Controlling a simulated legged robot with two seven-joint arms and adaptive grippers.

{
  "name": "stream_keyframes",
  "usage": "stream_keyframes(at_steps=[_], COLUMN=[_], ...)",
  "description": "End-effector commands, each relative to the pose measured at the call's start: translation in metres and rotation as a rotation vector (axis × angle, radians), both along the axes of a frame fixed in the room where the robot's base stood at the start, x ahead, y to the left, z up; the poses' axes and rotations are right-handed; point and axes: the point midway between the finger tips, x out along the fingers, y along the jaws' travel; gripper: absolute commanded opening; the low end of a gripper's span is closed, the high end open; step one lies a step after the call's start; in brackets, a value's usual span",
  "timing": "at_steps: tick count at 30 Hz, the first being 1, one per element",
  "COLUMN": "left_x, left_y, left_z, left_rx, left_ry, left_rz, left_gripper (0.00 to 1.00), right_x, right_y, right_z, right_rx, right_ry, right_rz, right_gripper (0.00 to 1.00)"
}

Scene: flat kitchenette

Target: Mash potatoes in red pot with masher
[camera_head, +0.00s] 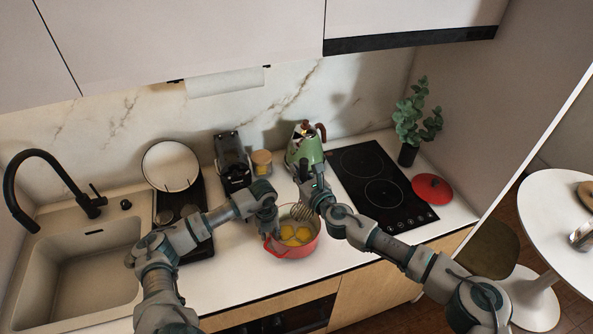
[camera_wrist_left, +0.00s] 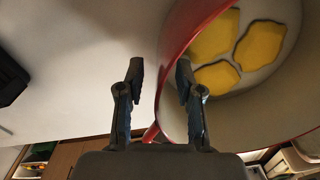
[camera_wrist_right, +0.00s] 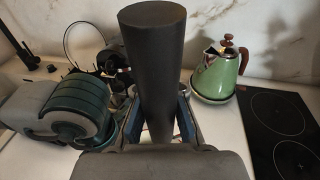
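The red pot (camera_head: 298,252) stands on the white counter with several yellow potato pieces (camera_head: 288,232) inside. They also show in the left wrist view (camera_wrist_left: 214,37). My right gripper (camera_head: 313,192) is shut on the masher's dark handle (camera_wrist_right: 153,65). The masher's wire head (camera_head: 302,212) is over or just inside the far side of the pot; its contact with the potatoes is unclear. My left gripper (camera_head: 268,222) is at the pot's left side. In the left wrist view its fingers (camera_wrist_left: 160,85) are apart, with the pot's red wall (camera_wrist_left: 172,50) between or just beyond them.
The red lid (camera_head: 432,189) lies right of the black cooktop (camera_head: 368,162). A green kettle (camera_head: 305,150) stands behind the pot, near my right gripper. A jar (camera_head: 262,163), coffee machine (camera_head: 232,165) and dish rack with a plate (camera_head: 170,165) stand left. The sink (camera_head: 78,265) is far left.

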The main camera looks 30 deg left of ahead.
Motion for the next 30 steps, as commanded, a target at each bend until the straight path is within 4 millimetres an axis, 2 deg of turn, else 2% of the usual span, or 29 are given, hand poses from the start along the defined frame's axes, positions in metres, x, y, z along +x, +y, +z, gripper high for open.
stream_keyframes(at_steps=[5,8,21,25,30], left_x=[0.000,0.001,0.002,0.001,0.001], left_y=[-0.001,0.000,0.004,0.006,0.006], left_z=[0.003,0.012,0.100,0.114,0.118], left_rx=[0.001,0.002,-0.002,-0.002,-0.002], left_ry=[-0.003,-0.005,-0.004,-0.002,0.002], left_rz=[0.000,0.000,0.000,0.000,0.000], left_gripper=[0.35,0.35,0.35,0.35,0.35], right_x=[0.000,0.000,0.000,0.000,0.000], right_y=[-0.001,-0.002,-0.001,-0.001,-0.001], right_z=[0.002,0.002,0.002,0.002,0.001], right_rx=[0.001,0.003,0.001,0.001,0.001], right_ry=[-0.002,-0.002,-0.002,-0.002,-0.002], right_rz=[0.000,-0.001,0.000,0.000,0.000], right_gripper=[0.00,0.00,0.00,0.00,0.00])
